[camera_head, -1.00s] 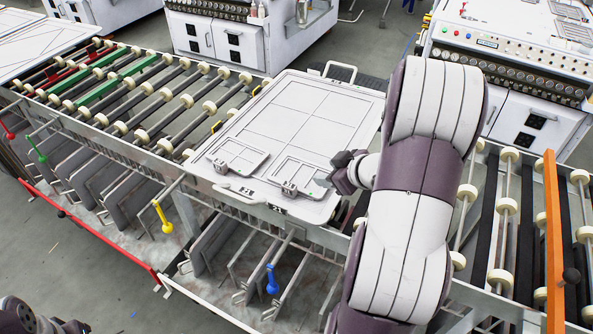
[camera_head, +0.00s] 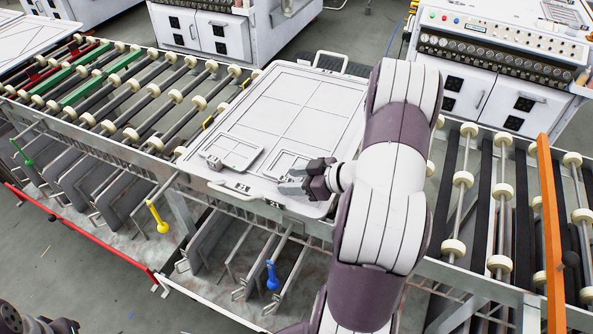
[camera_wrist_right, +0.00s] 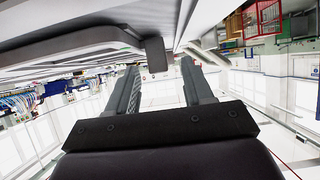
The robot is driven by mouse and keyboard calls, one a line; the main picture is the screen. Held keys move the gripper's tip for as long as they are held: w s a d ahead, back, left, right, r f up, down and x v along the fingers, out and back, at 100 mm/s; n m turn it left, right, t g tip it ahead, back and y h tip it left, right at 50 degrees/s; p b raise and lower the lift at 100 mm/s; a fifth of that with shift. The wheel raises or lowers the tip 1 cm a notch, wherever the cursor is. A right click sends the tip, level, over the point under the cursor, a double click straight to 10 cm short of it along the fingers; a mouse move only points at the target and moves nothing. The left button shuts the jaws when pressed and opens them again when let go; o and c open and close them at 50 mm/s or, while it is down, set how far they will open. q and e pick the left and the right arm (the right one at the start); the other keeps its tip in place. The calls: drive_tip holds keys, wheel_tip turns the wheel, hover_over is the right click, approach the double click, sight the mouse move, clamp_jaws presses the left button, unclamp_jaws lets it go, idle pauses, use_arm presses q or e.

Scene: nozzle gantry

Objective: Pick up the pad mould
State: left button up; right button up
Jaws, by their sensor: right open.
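Two small framed square plates, which look like pad moulds, lie on a large white board (camera_head: 300,108). The left mould (camera_head: 238,153) is in plain view, with a small grey block at its front-left corner. The right mould (camera_head: 284,162) is partly covered by my right gripper (camera_head: 284,180), which reaches in from the right, low over the board. In the right wrist view the right gripper's fingers (camera_wrist_right: 160,72) are apart, with a dark grey block (camera_wrist_right: 155,54) in line with the gap near their tips. Whether they touch it is unclear. Part of my left arm shows at the bottom-left corner.
The board sits on a roller conveyor (camera_head: 150,110) with its front handle (camera_head: 232,187) near the edge. An orange bar (camera_head: 549,230) stands at the right. Blue (camera_head: 271,275) and yellow (camera_head: 157,216) levers hang below the front. White control cabinets (camera_head: 490,85) stand behind.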

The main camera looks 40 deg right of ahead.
clamp_jaws()
